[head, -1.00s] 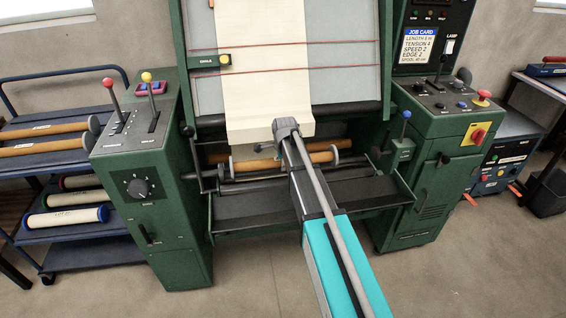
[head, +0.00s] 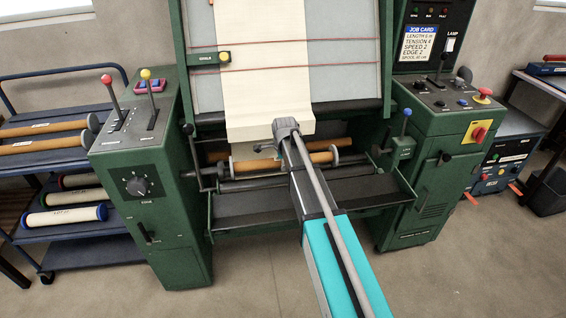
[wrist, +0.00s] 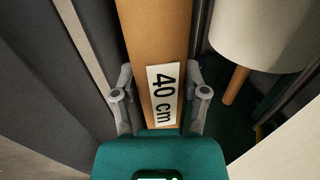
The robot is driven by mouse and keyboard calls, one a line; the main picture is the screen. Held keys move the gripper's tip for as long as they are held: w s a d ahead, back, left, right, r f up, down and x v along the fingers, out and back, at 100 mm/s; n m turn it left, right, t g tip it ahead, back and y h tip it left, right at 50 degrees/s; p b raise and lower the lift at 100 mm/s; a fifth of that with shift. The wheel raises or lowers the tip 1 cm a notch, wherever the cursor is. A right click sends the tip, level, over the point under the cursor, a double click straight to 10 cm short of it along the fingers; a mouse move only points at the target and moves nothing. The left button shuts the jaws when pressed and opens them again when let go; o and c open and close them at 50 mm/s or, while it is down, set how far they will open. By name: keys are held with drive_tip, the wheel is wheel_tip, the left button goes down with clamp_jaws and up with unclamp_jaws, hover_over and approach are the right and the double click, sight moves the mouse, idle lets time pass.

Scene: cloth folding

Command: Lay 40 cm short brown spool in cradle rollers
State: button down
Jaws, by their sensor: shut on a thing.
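The brown spool (head: 251,165) lies crosswise at the front of the green machine in the head view, with pale discs at its ends. It is at the dark cradle rollers (head: 250,184), just above or on them; contact is unclear. In the wrist view the spool (wrist: 153,40) runs between my gripper's fingers, its white label reading "40 cm". My gripper (wrist: 160,88) is shut on the spool, one finger on each side. In the head view the fingertips are hidden behind my wrist and the spool's middle is partly covered.
Cream cloth (head: 262,80) hangs down the machine's front above the spool. A dark tray (head: 255,207) sits below the rollers. Control cabinets (head: 150,190) flank the opening. A blue cart (head: 60,160) at left carries several other spools.

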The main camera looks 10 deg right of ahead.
unclamp_jaws()
idle(1.1)
